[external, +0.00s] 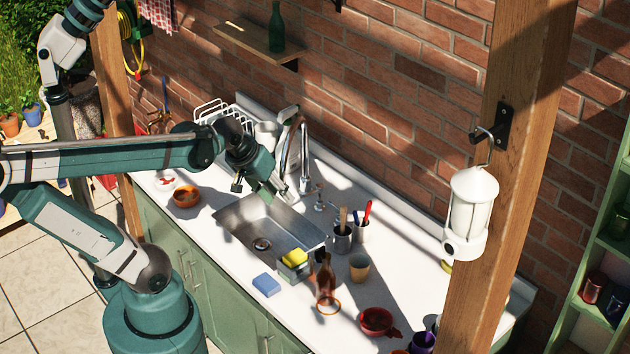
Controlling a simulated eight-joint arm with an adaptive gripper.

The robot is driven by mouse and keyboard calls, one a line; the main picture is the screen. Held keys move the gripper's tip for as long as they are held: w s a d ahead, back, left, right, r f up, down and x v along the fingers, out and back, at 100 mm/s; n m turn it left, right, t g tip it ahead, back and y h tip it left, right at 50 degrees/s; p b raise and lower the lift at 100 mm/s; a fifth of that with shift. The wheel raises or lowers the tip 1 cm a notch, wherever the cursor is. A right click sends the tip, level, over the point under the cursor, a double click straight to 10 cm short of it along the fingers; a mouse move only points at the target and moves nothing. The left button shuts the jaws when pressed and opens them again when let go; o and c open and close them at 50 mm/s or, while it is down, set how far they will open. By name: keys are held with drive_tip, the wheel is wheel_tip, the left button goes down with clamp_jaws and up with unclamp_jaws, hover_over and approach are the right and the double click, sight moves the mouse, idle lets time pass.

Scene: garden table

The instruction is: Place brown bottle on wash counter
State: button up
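A brown bottle (325,280) stands upright, as far as I can see, on the white wash counter (295,318), right of the sink and near the front. An orange ring-like item shows at its base. My gripper (262,192) hangs over the left-back part of the sink, pointing down and well apart from the bottle, up and to the left of it. Its fingers are small and dark here, so I cannot tell whether they are open or shut. I see nothing clearly held in it.
The sink (262,240) has a tall curved faucet behind it. Around the bottle are a sponge holder (293,266), blue sponge (266,285), tan cup (359,266), utensil cups and red bowl (376,320). A green bottle (276,28) stands on the wall shelf. A lantern hangs from the right post.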

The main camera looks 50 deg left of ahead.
drive_tip(key=shift+s+a+r+m+t+y, duration=0.2)
drive_tip(key=shift+s+a+m+t, duration=0.25)
drive_tip(key=shift+a+m, duration=0.35)
drive_tip(key=shift+s+a+r+m+t+y, duration=0.1)
drive_tip(key=shift+s+a+r+m+t, duration=0.2)
drive_tip(key=shift+s+a+m, duration=0.45)
drive_tip(key=shift+w+d+f, duration=0.1)
drive_tip(key=shift+w+f, duration=0.05)
drive_tip(key=shift+w, duration=0.1)
wheel_tip(320, 180, down, 11)
drive_tip(key=b, duration=1.1)
